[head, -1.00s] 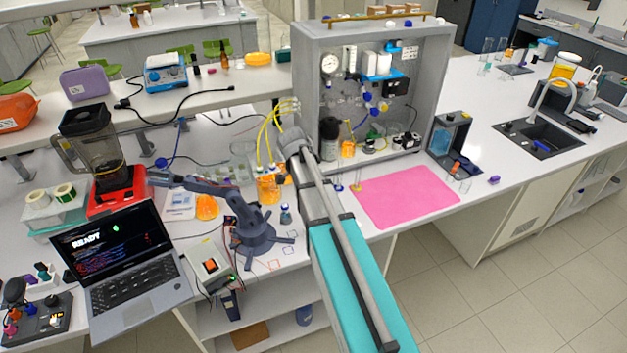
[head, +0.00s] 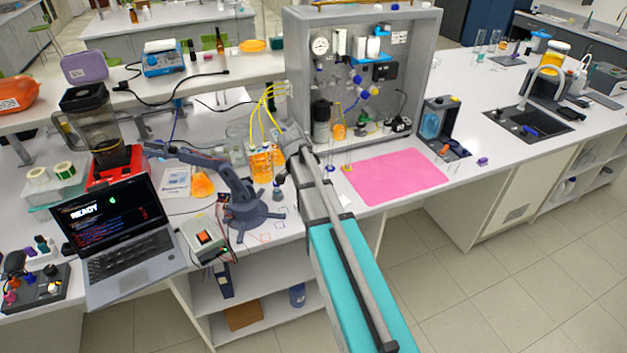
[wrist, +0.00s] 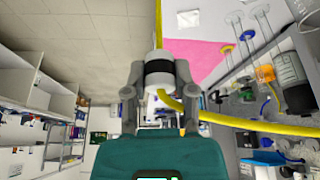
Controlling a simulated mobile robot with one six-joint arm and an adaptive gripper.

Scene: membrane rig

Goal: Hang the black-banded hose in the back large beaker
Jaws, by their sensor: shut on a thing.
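In the wrist view, my gripper (wrist: 158,92) is shut on the white collar of the black-banded hose (wrist: 159,70). Yellow tube runs up from the collar, and another yellow tube curves off to the right below it. In the head view, yellow hoses (head: 268,98) arch beside the end of my arm, which mostly hides my gripper. A large beaker with orange liquid (head: 262,163) stands below them, with hose ends in it. A clear large beaker (head: 237,152) stands behind it to the left. I cannot tell the held hose's lower end from the other hoses in the head view.
A grey rig cabinet (head: 435,60) with gauge and bottles stands at the back right. A small blue-grey robot arm (head: 240,192) stands left of the orange beaker. A pink mat (head: 390,175) lies bare to the right. A laptop (head: 125,235) is at front left.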

